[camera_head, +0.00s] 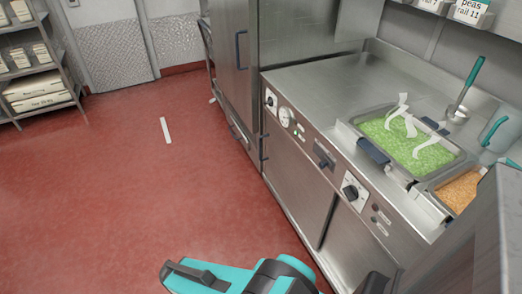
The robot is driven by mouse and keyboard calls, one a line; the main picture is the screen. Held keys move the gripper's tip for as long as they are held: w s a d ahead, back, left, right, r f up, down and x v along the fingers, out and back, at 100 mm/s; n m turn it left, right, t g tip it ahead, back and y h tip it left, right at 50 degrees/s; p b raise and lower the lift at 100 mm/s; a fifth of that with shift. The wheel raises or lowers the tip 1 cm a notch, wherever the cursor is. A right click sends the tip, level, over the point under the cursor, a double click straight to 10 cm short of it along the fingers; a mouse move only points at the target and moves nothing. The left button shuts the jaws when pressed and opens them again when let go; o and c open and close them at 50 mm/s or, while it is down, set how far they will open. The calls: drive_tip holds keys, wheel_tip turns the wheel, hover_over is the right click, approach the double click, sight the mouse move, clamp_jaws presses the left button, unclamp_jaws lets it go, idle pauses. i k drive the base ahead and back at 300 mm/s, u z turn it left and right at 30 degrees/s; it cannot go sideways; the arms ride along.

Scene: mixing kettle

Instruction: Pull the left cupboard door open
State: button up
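The left cupboard door (296,188) is a plain steel panel below the counter's control strip, and it looks shut. A dark upright handle (264,147) shows at its left edge. A narrow dark gap runs down its right side, beside the right cupboard door (356,248). My teal and dark grey arm end, with my gripper (190,274), is at the bottom edge, in front of and apart from the cupboard. Its fingers cannot be made out clearly, and nothing is seen held.
A tall steel cabinet (225,70) stands left of the counter. Pans of green peas (408,140) and orange food (462,190) sit in the counter top (330,85). A shelf rack (40,75) stands at far left. The red floor (120,200) between is clear except for a white strip (165,130).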

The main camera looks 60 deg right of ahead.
sight(308, 197)
drive_tip(key=z, duration=0.05)
drive_tip(key=i, duration=0.9)
drive_tip(key=u, duration=0.1)
